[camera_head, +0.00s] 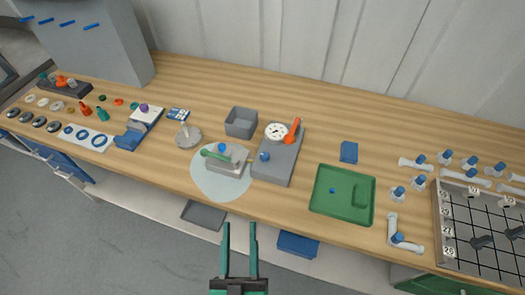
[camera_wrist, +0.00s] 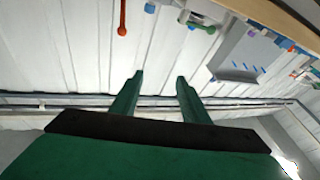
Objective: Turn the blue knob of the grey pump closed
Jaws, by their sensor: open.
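A grey box-shaped unit (camera_head: 277,165) stands at the middle of the bench, with a white round dial (camera_head: 276,131), an orange lever (camera_head: 292,130) and a blue knob (camera_head: 264,156). Left of it a smaller pale grey device (camera_head: 228,162) sits on a light round mat, with a green lever (camera_head: 214,155) and a blue knob (camera_head: 222,147). I cannot tell for sure which is the pump, nor how far either knob is turned. My gripper (camera_head: 239,226) is open and empty, in front of the bench's near edge, apart from both. The wrist view shows its spread fingers (camera_wrist: 160,76).
A grey open bin (camera_head: 241,122) stands behind the two devices. A green tray (camera_head: 342,212) and a blue block (camera_head: 349,152) are to the right. White fittings with blue knobs and a gridded rack (camera_head: 451,264) fill the right end. Small parts crowd the left end.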

